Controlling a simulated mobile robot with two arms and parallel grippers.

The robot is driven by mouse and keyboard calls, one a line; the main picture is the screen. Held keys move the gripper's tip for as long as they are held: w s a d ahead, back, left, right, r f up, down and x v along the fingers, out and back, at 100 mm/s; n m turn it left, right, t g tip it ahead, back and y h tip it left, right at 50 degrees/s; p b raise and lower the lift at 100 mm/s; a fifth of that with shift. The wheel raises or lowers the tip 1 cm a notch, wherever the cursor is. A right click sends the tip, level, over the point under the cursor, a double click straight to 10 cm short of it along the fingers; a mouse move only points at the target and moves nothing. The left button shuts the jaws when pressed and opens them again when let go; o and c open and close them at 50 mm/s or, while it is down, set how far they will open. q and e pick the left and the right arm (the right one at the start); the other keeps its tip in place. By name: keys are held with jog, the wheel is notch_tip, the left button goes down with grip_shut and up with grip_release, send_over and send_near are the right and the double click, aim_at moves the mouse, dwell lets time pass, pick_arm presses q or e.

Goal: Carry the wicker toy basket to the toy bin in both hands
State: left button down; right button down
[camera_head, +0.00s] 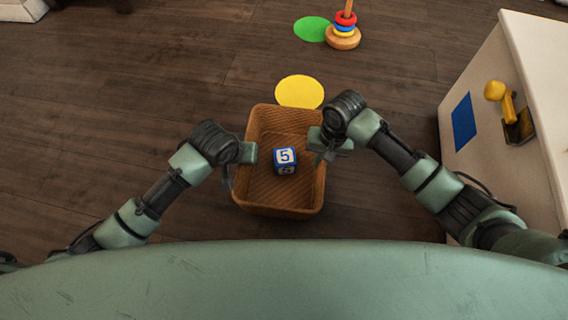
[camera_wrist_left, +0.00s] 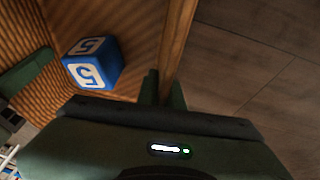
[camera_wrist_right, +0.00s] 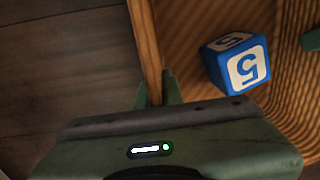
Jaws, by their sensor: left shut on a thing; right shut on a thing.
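The wicker toy basket (camera_head: 278,208) is brown, rectangular and open at the top, in the lower middle of the head view. A blue and white block marked 5 (camera_head: 285,160) lies inside it; the block also shows in the left wrist view (camera_wrist_left: 92,63) and the right wrist view (camera_wrist_right: 236,62). My left gripper (camera_head: 247,153) is shut on the basket's left rim. My right gripper (camera_head: 318,140) is shut on the right rim. In both wrist views the fingers straddle the thin basket wall. I see no toy bin that I can identify.
A yellow disc (camera_head: 300,91) lies on the wooden floor just beyond the basket. A green disc (camera_head: 311,29) and a ring stacker (camera_head: 344,32) are farther back. The floor at left is clear.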

pick_arm(q)
jog(key=shift+r, duration=0.1)
pick_arm(e)
jog(key=shift+r, duration=0.15)
